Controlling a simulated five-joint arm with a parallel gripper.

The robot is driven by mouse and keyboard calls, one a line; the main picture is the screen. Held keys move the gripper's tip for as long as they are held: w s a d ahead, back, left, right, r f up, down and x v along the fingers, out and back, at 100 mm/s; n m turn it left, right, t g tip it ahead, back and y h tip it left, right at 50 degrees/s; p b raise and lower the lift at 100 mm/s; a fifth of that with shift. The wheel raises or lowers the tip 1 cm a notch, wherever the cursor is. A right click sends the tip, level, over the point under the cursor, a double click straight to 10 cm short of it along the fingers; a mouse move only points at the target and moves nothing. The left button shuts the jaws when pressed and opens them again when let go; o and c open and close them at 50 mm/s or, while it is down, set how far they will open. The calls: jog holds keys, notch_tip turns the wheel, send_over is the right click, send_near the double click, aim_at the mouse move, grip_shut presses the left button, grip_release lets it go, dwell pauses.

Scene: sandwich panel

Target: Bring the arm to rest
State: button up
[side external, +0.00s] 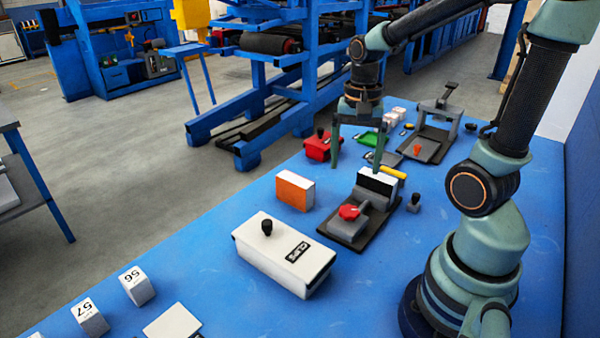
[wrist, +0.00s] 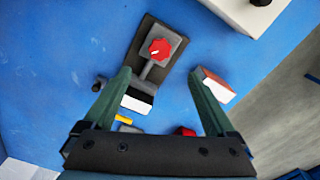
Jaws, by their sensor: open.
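My gripper (side external: 358,140) points down above the blue table, with its two green fingers spread wide and nothing between them. It hangs just behind the dark fixture with the red knob (side external: 349,212). In the wrist view the open fingers (wrist: 160,95) frame the white-and-black block (wrist: 137,101) at the end of that fixture. The red knob (wrist: 160,49) shows further up in that view. I cannot tell the exact height of the fingertips above the block. My arm reaches in from the right, bent at the elbow.
A white box with a black knob (side external: 285,258) stands in front. An orange block (side external: 295,190) is left of the fixture. White numbered cubes (side external: 137,285) sit front left. The table's left middle is clear.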

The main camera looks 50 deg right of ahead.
jog(key=shift+r, duration=0.1)
jog(key=w+a+r+n+t, duration=0.1)
jog(key=a+r+n+t, duration=0.4)
jog(key=n, duration=0.8)
jog(key=a+r, duration=0.2)
jog(key=a, duration=0.2)
jog(key=shift+w+a+r+t, duration=0.15)
jog(key=shift+w+a+t, duration=0.1)
jog(key=shift+t, duration=0.05)
